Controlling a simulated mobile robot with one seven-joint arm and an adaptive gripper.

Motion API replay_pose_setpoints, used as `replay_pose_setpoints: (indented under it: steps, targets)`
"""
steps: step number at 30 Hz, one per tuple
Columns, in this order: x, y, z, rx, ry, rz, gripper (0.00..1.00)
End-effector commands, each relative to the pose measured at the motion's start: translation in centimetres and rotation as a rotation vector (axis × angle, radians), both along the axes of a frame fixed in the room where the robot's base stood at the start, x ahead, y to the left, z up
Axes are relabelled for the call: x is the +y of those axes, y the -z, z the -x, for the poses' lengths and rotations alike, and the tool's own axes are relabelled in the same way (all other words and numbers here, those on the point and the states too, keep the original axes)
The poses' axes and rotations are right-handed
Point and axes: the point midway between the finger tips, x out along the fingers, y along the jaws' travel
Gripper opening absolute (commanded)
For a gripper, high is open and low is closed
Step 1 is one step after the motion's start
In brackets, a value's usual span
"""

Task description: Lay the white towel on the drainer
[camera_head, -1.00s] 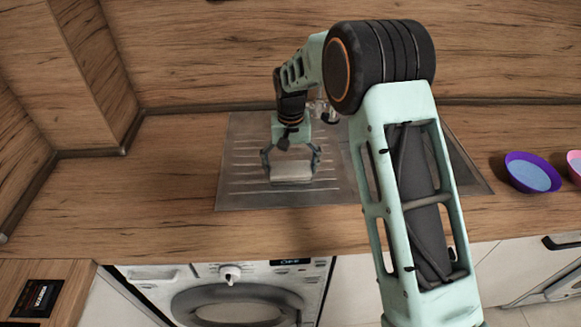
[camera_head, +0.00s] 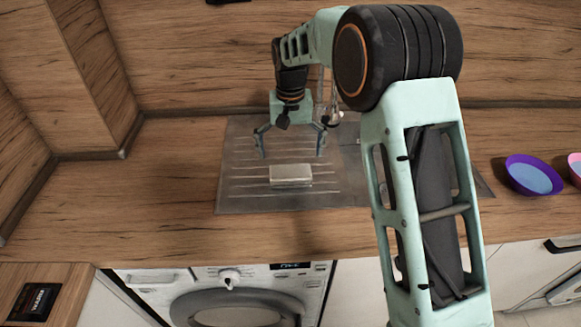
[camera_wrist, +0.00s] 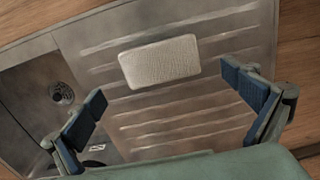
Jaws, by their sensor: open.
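The white towel (camera_head: 291,174) is a small folded block lying flat on the ribbed metal drainer (camera_head: 245,190), near its front middle in the head view. In the wrist view the towel (camera_wrist: 160,62) lies on the drainer's ridges (camera_wrist: 225,38), with bare metal around it. My gripper (camera_head: 291,155) is open and empty, above and a little behind the towel. In the wrist view its two fingers (camera_wrist: 168,98) are spread wide, apart from the towel.
The sink bowl with its drain (camera_wrist: 62,93) adjoins the drainer. A purple bowl (camera_head: 533,176) and a pink bowl (camera_head: 575,166) stand on the counter at right. The wooden counter (camera_head: 150,190) left of the drainer is clear. A washing machine (camera_head: 225,290) is below.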

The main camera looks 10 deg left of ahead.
Motion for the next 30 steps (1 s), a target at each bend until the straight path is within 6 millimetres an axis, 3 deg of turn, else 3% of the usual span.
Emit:
replay_pose_setpoints:
  steps: [3, 9, 25, 30]
  targets:
    - [0.0, -2.3, 0.0, -0.003, 0.000, -0.002, 1.00]
    - [0.0, -4.6, 0.0, -0.001, 0.000, -0.001, 1.00]
    - [-0.1, -5.0, 0.0, -0.001, 0.000, 0.002, 1.00]
    - [-2.4, -5.6, -0.8, -0.058, 0.008, 0.069, 1.00]
